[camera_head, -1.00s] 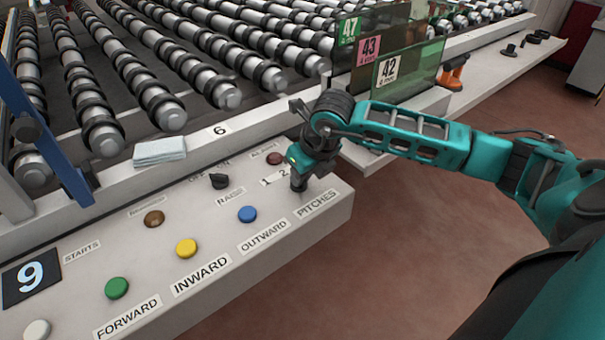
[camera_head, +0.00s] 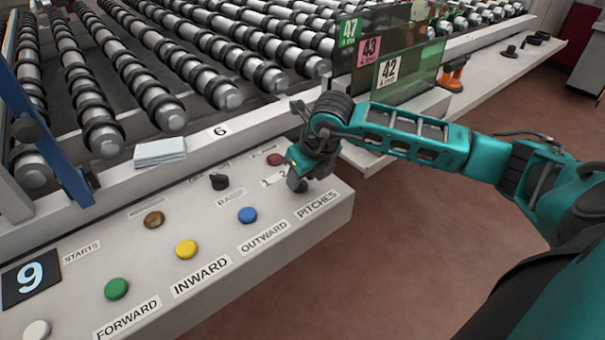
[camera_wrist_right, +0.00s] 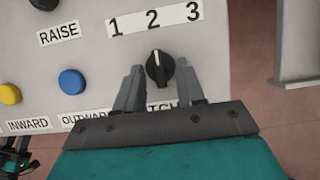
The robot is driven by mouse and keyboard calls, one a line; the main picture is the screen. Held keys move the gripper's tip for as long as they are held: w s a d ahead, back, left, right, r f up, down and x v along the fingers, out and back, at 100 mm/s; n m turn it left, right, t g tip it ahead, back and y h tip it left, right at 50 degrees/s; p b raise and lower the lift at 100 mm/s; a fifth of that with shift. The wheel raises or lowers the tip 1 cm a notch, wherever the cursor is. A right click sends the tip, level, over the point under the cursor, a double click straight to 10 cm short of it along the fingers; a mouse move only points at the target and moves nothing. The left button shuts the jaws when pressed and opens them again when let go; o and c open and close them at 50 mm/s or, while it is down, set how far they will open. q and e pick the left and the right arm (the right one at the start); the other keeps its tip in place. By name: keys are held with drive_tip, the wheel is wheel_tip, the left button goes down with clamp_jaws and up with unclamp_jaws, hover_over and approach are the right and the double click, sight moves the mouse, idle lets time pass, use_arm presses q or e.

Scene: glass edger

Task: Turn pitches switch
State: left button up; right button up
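The pitches switch is a round black knob (camera_wrist_right: 160,68) with a white pointer line, on the grey control panel (camera_head: 325,213). In the right wrist view its pointer faces up, towards the 2 of the 1 2 3 label (camera_wrist_right: 155,19). My right gripper (camera_wrist_right: 159,84) is open, with one finger on each side of the knob's lower part; contact cannot be told. In the head view the right gripper (camera_head: 297,184) hides the knob above the PITCHES label (camera_head: 317,204). A small teal and dark part of mine, perhaps the left gripper, shows at the wrist view's lower left edge.
A blue button (camera_head: 247,215), a yellow button (camera_head: 186,249) and a black RAISE switch (camera_head: 219,181) share the panel. Rollers (camera_head: 215,85) lie behind it. Glass plates (camera_head: 415,72) stand behind my right forearm. Open floor lies in front of the panel.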

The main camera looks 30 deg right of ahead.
drive_tip(key=shift+r, duration=0.1)
drive_tip(key=v, duration=1.2)
drive_tip(key=shift+s+r+p, duration=0.25)
drive_tip(key=shift+r+p, duration=0.1)
drive_tip(key=shift+f, duration=0.1)
